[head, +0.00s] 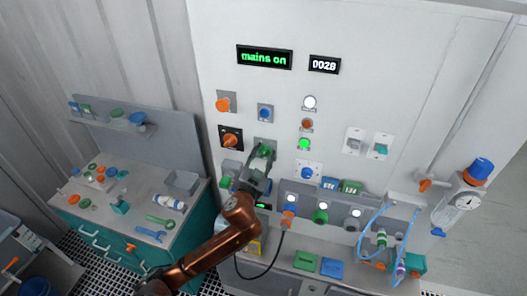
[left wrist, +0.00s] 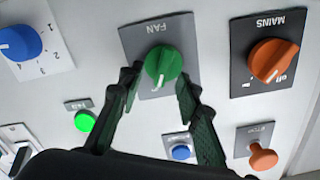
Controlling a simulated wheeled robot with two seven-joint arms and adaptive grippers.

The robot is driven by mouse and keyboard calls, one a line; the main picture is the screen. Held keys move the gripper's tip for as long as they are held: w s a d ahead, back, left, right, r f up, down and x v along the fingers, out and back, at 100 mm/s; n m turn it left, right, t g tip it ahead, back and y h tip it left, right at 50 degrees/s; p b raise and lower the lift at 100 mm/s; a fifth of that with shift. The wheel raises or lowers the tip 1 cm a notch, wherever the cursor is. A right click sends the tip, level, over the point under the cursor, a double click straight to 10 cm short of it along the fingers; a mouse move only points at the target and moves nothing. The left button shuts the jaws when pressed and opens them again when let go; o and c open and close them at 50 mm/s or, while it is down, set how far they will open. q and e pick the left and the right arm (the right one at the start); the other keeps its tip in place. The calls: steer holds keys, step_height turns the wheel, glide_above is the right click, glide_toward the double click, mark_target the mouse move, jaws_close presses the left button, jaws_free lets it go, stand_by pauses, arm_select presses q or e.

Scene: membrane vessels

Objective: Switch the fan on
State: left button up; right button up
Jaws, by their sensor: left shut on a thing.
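The fan knob is green, on a grey plate marked FAN; the plate (left wrist: 130,42) and the knob (left wrist: 162,65) show upside down in the left wrist view. In the head view the knob (head: 265,148) is partly covered by my left gripper (head: 263,158). In the left wrist view the fingers of my left gripper (left wrist: 158,92) stand on either side of the knob, shut on it. A white mark shows on the knob's lower side there. The plate's position labels cannot be read. My right gripper is not in view.
The orange mains knob (head: 230,140) is beside the fan knob. A screen (head: 264,57) reads "mains on". A green lamp (head: 304,144) is lit right of the gripper. A blue selector (head: 307,172) is nearby. A workbench with tools (head: 145,185) stands left.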

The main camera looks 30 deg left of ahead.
arm_select(q)
steer(key=shift+m, duration=0.4)
steer(key=o, duration=0.9)
steer(key=shift+o, duration=1.1)
steer(key=shift+s, duration=0.1)
steer(key=shift+s+d, duration=0.15)
steer(key=shift+s, duration=0.1)
steer(key=v, duration=1.1)
steer(key=shift+s, duration=0.15)
